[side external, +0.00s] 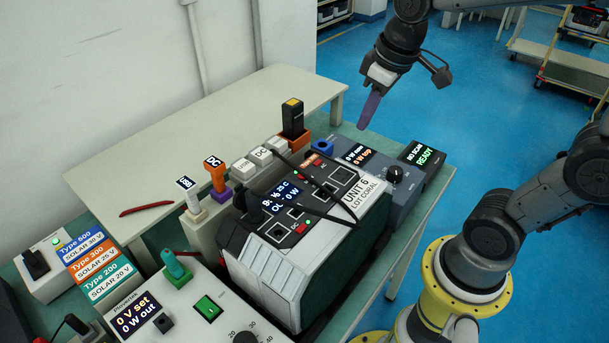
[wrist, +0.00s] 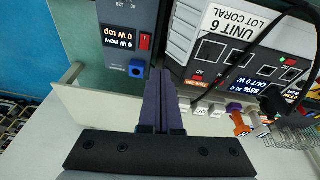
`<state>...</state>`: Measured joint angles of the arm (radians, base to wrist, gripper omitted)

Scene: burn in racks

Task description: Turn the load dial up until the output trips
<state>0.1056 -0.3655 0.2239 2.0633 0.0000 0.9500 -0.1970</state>
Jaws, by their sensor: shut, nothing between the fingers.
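The load dial (side external: 395,173) is a black knob on a blue-grey load box (side external: 403,196) at the table's right side. The box's display (side external: 357,155) reads 0 W now and 0 W top; it also shows in the wrist view (wrist: 118,36). In the wrist view the dial is out of frame, with only scale numbers at the top edge. Unit 6 (side external: 345,215), a white and dark power station, stands beside the box; its display (side external: 281,195) shows OUT 0 W. My gripper (side external: 363,127) is shut and empty, its purple fingers above and behind the load box, apart from the dial.
A READY screen (side external: 422,155) stands right of the load box. Orange and white plugs (side external: 215,175) stand left of Unit 6. A supply (side external: 185,310) reading 0 V set is in front. A black cable (side external: 300,172) crosses Unit 6. The pale rear table (side external: 150,165) is mostly clear.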

